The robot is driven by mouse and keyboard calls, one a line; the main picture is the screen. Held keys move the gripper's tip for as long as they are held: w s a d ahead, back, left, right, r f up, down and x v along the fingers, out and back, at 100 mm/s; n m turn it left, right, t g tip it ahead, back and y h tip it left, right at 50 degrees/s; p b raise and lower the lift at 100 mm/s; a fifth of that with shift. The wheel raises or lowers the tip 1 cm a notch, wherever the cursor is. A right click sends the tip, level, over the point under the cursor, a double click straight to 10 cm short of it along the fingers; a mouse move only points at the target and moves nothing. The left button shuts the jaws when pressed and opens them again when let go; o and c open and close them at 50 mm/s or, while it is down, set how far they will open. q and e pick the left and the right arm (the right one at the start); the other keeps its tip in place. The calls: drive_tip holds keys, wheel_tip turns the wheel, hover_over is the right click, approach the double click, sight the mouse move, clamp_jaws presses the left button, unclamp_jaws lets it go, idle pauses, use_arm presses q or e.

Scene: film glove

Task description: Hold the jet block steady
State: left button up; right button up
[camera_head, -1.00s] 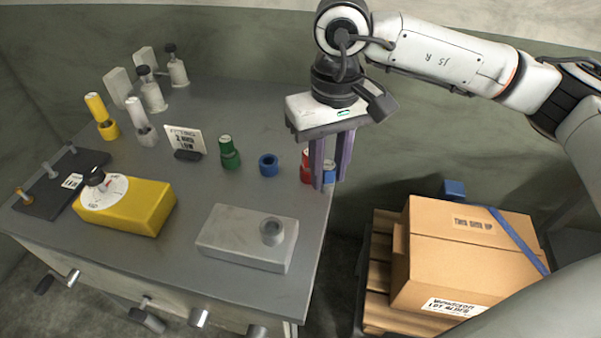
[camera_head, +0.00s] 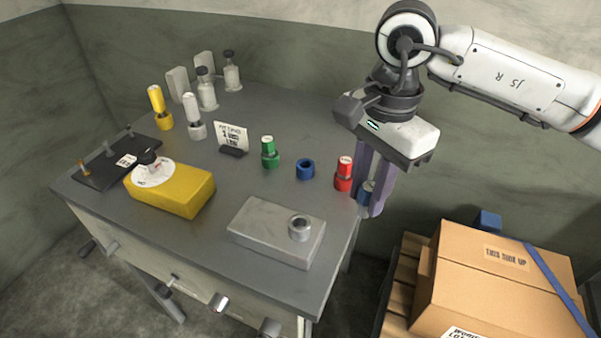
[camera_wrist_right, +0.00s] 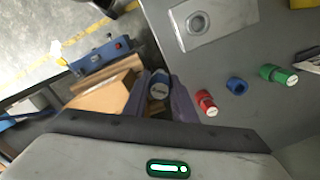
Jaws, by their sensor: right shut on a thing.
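The grey rectangular block (camera_head: 262,240), which I take to be the jet block, lies flat on the grey table with a metal ring collar (camera_head: 300,228) near its right end. It also shows in the right wrist view (camera_wrist_right: 222,14). No gripper touches it. My right gripper (camera_head: 370,202) is at the table's right edge, its purple fingers shut on a blue piece (camera_head: 366,190). That piece's pale round top shows between the fingers in the right wrist view (camera_wrist_right: 159,87). I cannot tell whether it touches the table. My left gripper is not in view.
A red piece (camera_head: 344,175) stands close left of my right gripper. A blue ring (camera_head: 305,169) and a green piece (camera_head: 269,153) stand further left. A yellow box with a dial (camera_head: 178,193) is at left. A cardboard box (camera_head: 490,275) is beyond the table's right edge.

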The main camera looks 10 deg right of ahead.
drive_tip(key=a+r+m, duration=0.2)
drive_tip(key=a+m, duration=0.3)
drive_tip(key=m, duration=0.8)
drive_tip(key=a+r+m+b, duration=0.1)
drive_tip(key=a+m, duration=0.4)
drive_tip(key=m, duration=0.9)
drive_tip(key=shift+w+a+r+b, duration=0.25)
drive_tip(key=shift+a+r+b, duration=0.1)
drive_tip(key=shift+r, duration=0.3)
